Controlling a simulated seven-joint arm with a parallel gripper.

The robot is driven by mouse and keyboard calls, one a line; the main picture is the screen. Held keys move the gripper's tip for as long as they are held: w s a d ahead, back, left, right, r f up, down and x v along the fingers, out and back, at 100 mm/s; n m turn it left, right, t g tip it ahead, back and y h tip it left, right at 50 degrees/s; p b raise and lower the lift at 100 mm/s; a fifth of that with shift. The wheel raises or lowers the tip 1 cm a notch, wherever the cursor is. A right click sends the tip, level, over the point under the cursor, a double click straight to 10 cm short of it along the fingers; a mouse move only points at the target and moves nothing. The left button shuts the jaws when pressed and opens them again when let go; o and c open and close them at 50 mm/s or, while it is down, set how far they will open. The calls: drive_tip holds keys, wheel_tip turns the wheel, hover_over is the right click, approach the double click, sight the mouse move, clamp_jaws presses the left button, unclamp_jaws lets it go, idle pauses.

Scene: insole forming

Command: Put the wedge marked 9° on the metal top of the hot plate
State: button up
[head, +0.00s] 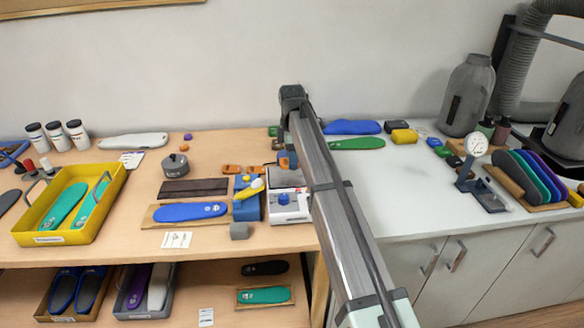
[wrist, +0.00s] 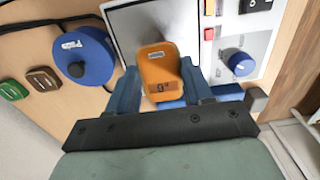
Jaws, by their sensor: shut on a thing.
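The orange wedge (wrist: 160,66) shows in the wrist view with a small dark mark on its near end; the mark looks like a 9, though it is blurred. My gripper (wrist: 160,92) is shut on this wedge, one blue finger on each side. The hot plate is a white box with a blue knob (wrist: 240,63); its grey metal top (wrist: 138,32) lies behind and beneath the wedge in that view. I cannot tell whether the wedge touches it. In the head view the hot plate (head: 291,207) stands at the table's right end, with my gripper (head: 287,160) over its back part.
A blue round object with a knob (wrist: 88,58) and green (wrist: 12,90) and brown (wrist: 43,80) pieces lie left in the wrist view. In the head view a blue block with a yellow piece (head: 250,186) stands close left of the hot plate. A white counter (head: 390,180) adjoins on the right.

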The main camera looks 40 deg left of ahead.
drive_tip(key=shift+f, duration=1.9)
drive_tip(key=shift+f, duration=0.15)
drive_tip(key=o, duration=1)
wheel_tip(320, 180, up, 12)
drive_tip(key=shift+r, duration=0.15)
